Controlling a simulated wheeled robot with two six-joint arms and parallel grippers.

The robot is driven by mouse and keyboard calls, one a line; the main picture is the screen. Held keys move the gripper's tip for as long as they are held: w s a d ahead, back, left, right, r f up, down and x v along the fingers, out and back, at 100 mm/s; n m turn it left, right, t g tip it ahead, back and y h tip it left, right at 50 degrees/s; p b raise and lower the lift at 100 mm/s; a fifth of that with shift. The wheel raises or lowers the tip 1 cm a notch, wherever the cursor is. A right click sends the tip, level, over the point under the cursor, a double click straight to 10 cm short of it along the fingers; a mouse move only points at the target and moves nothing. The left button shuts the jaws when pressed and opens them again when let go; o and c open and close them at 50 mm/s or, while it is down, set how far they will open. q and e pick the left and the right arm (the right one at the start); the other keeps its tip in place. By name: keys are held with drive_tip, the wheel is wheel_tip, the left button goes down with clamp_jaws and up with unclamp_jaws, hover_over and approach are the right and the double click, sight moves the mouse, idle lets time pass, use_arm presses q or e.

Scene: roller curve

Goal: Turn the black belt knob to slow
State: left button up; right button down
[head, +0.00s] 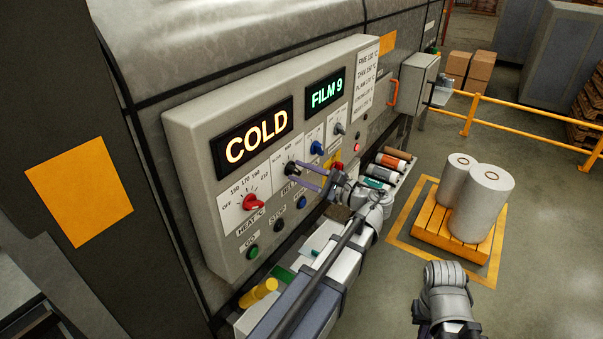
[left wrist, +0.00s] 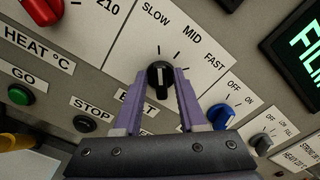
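The black belt knob (head: 291,167) is on the sloped grey control panel, under a scale marked SLOW, MID and FAST. It also shows in the left wrist view (left wrist: 160,77), with a pale line on its face. My left gripper (head: 298,174) is at the knob, its two purple fingers apart, one on each side of it in the left wrist view (left wrist: 163,82). I cannot tell whether the fingers touch it. My right gripper (head: 447,329) is at the bottom edge of the head view, partly cut off, away from the panel.
A red heat knob (head: 254,202) is left of the belt knob, and a blue knob (head: 317,148) is to its right. Green GO (head: 253,251) and dark STOP (head: 279,225) buttons lie below. Displays read COLD and FILM 9. Film rolls (head: 482,203) stand on a yellow pallet (head: 428,232).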

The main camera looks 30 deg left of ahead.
use_arm(q)
drive_tip(key=shift+o, duration=0.5)
drive_tip(key=shift+d, duration=0.1)
drive_tip(key=d, duration=0.7)
drive_tip(key=shift+s+d, duration=0.3)
